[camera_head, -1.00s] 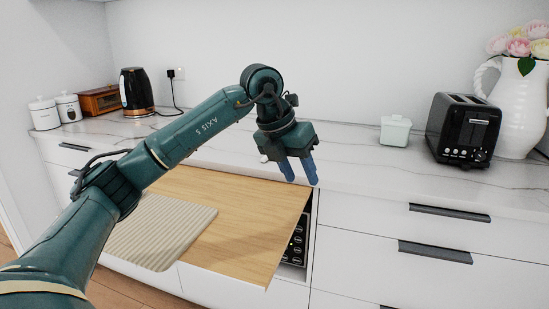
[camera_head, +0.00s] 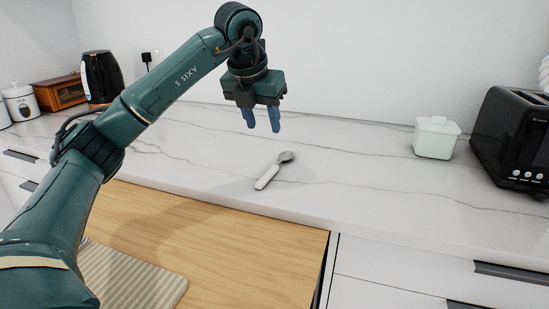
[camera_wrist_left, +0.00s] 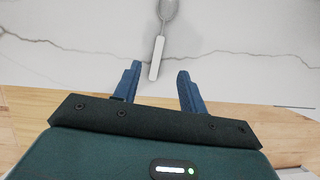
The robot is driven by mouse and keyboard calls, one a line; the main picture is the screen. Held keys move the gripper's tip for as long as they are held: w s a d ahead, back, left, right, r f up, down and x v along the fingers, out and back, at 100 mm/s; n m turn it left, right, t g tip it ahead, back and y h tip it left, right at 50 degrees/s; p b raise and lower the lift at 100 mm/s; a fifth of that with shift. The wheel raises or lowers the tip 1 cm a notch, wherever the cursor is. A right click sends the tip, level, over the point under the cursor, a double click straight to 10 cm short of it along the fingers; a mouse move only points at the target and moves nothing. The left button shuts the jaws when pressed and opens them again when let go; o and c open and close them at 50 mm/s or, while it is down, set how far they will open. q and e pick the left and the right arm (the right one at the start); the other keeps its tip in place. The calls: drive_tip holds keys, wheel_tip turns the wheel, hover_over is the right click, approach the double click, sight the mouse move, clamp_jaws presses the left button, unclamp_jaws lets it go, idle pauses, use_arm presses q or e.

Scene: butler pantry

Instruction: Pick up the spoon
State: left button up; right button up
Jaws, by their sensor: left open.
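The spoon (camera_head: 274,170) lies on the marble counter, with a grey bowl end and a white handle pointing to the front left. It also shows at the top of the left wrist view (camera_wrist_left: 160,40), its handle end ahead of and roughly between the fingers. My left gripper (camera_head: 262,131) has blue fingers that point down, open and empty, above the counter and apart from the spoon. Its fingers show apart in the left wrist view (camera_wrist_left: 157,85). My right gripper is in neither view.
A pulled-out wooden board (camera_head: 230,240) with a ribbed mat (camera_head: 130,280) sits below the counter front. A pale lidded box (camera_head: 436,138) and a black toaster (camera_head: 512,140) stand at right. A kettle (camera_head: 102,78), canister (camera_head: 20,103) and wooden box (camera_head: 60,94) stand at left. Counter around the spoon is clear.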

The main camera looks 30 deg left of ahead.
use_arm(q)
drive_tip(key=b, duration=0.1)
hover_over(274, 167)
drive_tip(key=s, duration=0.2)
wheel_tip(274, 167, down, 7)
drive_tip(key=shift+s+f, duration=0.1)
drive_tip(key=shift+f, duration=0.05)
drive_tip(key=shift+x, duration=2.6)
drive_tip(key=shift+s+d+f+b, duration=0.1)
drive_tip(key=shift+d+f+b, duration=0.1)
drive_tip(key=shift+b, duration=0.1)
clamp_jaws()
